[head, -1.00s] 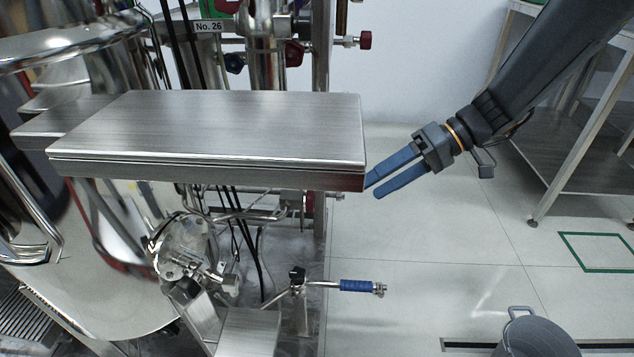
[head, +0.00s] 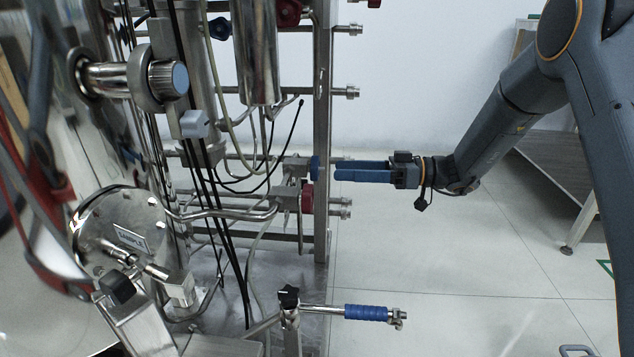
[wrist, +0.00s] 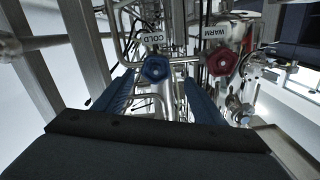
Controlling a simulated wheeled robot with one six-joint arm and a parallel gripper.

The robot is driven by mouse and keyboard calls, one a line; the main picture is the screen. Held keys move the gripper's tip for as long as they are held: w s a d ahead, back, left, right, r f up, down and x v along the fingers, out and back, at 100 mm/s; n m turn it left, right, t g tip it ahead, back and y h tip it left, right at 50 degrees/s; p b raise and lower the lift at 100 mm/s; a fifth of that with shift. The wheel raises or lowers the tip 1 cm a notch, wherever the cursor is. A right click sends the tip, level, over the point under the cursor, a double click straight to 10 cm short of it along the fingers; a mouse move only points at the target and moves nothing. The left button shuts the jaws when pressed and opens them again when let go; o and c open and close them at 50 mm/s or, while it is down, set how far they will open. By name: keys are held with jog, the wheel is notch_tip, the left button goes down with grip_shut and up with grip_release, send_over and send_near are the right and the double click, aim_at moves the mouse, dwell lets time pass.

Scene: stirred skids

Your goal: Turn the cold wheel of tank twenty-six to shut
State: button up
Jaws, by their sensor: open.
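The tank number label is not in view now.
A red wheel (wrist: 221,63) labelled WARM is close beside the blue one. Another blue wheel (head: 220,28) and red wheel (head: 288,11) sit higher on the skid.

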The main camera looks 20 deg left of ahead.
aim_at(319, 168)
jog(key=b+x, duration=0.1)
jog(key=x, duration=0.1)
jog(key=b+x, duration=0.1)
jog(key=x, duration=0.2)
jog(key=b+x, duration=0.1)
jog(key=x, duration=0.2)
jog(key=shift+w+b, duration=0.35)
jog(key=shift+w, duration=0.05)
jog(key=shift+y, duration=0.3)
jog(key=c, duration=1)
